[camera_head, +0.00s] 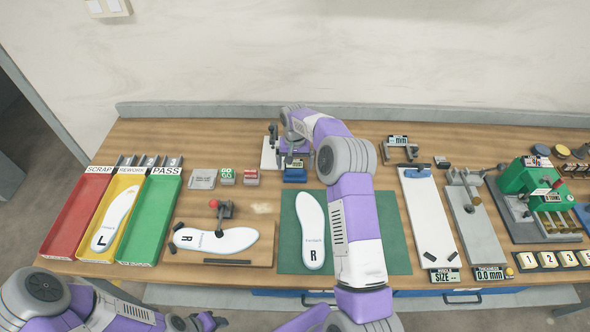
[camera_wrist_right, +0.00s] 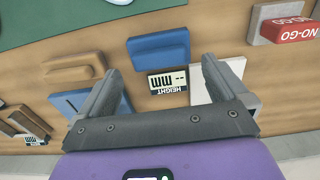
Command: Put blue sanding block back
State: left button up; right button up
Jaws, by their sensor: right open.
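A blue block (camera_head: 294,175), which looks like the sanding block, lies on the wooden bench just behind the green mat. In the right wrist view the blue block (camera_wrist_right: 158,48) lies just beyond my fingertips, beside the height display. My right gripper (camera_head: 291,152) is open and empty over the back of the bench; its spread fingers show in the wrist view (camera_wrist_right: 160,68). A second flat blue piece with a dark slot (camera_wrist_right: 88,102) lies by the finger on the left of that view. My left gripper (camera_head: 195,322) is at the bottom edge, its jaws unclear.
The height gauge (camera_wrist_right: 168,80) is close to my right fingers. The red NO-GO block (camera_wrist_right: 291,29) stands to one side. A white insole lies on the green mat (camera_head: 395,225), which my right arm crosses. Red, yellow and green trays (camera_head: 147,230) stand at left.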

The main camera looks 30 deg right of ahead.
aim_at(295, 170)
notch_tip(295, 170, up, 7)
jog(key=shift+r, duration=0.15)
dwell(0.5)
